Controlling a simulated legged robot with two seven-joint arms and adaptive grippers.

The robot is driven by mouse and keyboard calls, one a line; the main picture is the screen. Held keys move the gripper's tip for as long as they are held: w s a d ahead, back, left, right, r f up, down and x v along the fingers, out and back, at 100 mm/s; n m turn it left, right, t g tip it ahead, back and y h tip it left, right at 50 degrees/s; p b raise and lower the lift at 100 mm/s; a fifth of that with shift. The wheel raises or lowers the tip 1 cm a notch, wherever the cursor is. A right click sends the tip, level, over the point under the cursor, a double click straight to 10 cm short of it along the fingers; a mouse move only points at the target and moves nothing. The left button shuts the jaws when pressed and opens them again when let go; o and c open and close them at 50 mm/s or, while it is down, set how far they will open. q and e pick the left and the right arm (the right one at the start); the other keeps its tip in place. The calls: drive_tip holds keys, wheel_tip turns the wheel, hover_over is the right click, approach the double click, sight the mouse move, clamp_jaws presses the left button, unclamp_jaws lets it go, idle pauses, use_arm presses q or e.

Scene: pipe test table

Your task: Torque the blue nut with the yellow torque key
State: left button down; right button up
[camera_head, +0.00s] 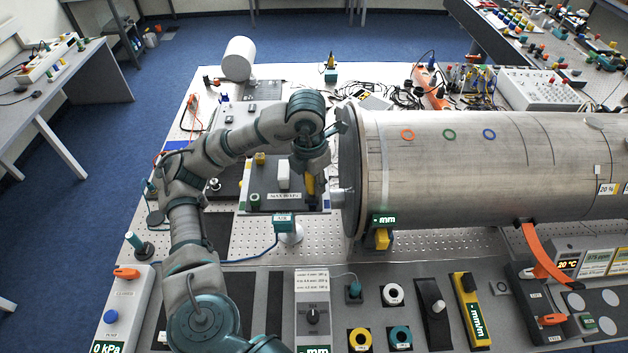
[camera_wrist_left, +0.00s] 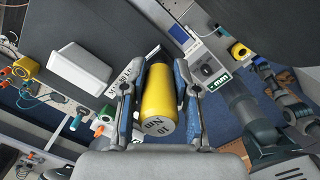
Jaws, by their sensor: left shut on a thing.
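My left gripper (camera_head: 310,180) is shut on the yellow torque key (camera_head: 310,186), over the right part of a small dark board (camera_head: 264,203) with a white label at its front. In the left wrist view the key (camera_wrist_left: 158,95) is a yellow cylinder with a pale end marked 10 Nm, lying between the two blue-padded fingers of my left gripper (camera_wrist_left: 153,80). The key's far end is dark. I cannot clearly pick out the blue nut; the gripper and key cover part of the board. My right gripper is not in view.
The large grey pipe (camera_head: 480,165) lies close to the right of my left gripper, its flange near the wrist. A white block (camera_head: 283,176) stands on the board. A teal-topped white post (camera_head: 287,228) stands in front. Several tools and panels fill the table's front.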

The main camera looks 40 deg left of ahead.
use_arm(q)
drive_tip(key=shift+m, duration=0.3)
drive_tip(key=shift+n, duration=0.5)
drive_tip(key=shift+r, duration=0.1)
drive_tip(key=shift+a+r+p, duration=0.1)
drive_tip(key=shift+r+p, duration=0.75)
drive_tip(key=shift+p, duration=0.25)
drive_tip(key=shift+r+p, duration=1.1)
drive_tip(key=shift+p, duration=0.05)
